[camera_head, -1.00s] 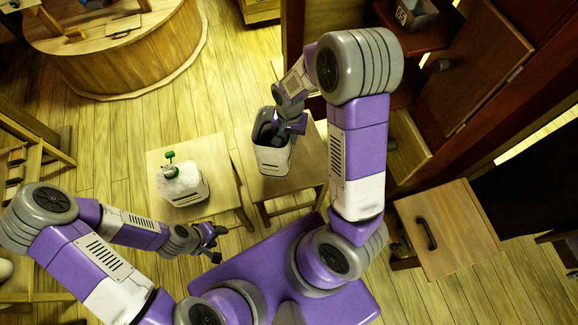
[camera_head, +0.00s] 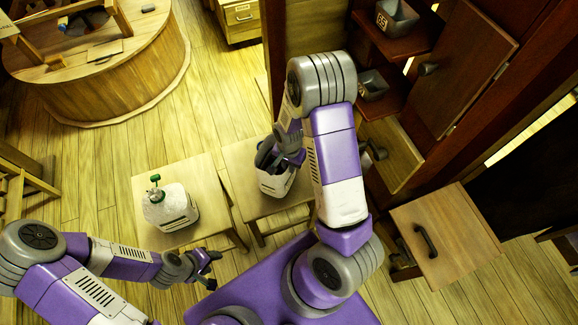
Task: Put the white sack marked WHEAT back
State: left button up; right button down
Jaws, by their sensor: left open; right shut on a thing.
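A white sack (camera_head: 277,184) with a dark top is at the small wooden stool on the right; its marking is too small to read. My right gripper (camera_head: 272,158) is at its top, shut on it. My arm covers part of the sack, and I cannot tell whether it rests on the stool or hangs just above. My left gripper (camera_head: 209,269) is open and empty, in front of the left stool.
The left stool (camera_head: 150,190) and right stool (camera_head: 240,165) stand side by side. A round wooden platform (camera_head: 120,85) stands at back left.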

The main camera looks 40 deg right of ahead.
jog(key=shift+f, duration=0.2)
jog(key=shift+f, duration=0.15)
jog(key=c, duration=1.1)
grip_release()
jog(key=shift+r, duration=0.2)
notch_tip(320, 180, up, 12)
jog(key=p, duration=0.3)
